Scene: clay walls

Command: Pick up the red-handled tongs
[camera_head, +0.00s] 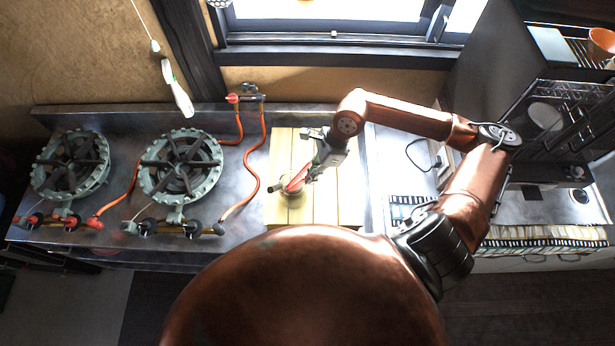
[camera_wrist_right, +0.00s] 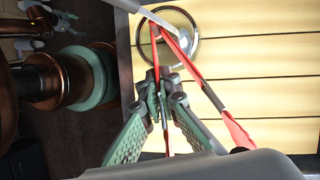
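The red-handled tongs (camera_head: 297,181) stand tilted in a small round container (camera_head: 290,205) on the wooden board. In the right wrist view the tongs (camera_wrist_right: 205,82) show as two red arms spread apart, reaching down into the container's round rim (camera_wrist_right: 199,25). My right gripper (camera_head: 312,172) is over the board at the upper part of the tongs. In the wrist view its green-padded fingers (camera_wrist_right: 163,90) are drawn close together, with one red arm passing between them and the other arm outside to the right. My left gripper is not in view.
The slatted wooden board (camera_head: 344,195) lies on a dark metal counter. Two gas burners (camera_head: 181,166) (camera_head: 71,165) with orange hoses (camera_head: 262,150) stand to the left. A dish rack (camera_head: 560,120) is at the right, and a window (camera_head: 330,35) is behind.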

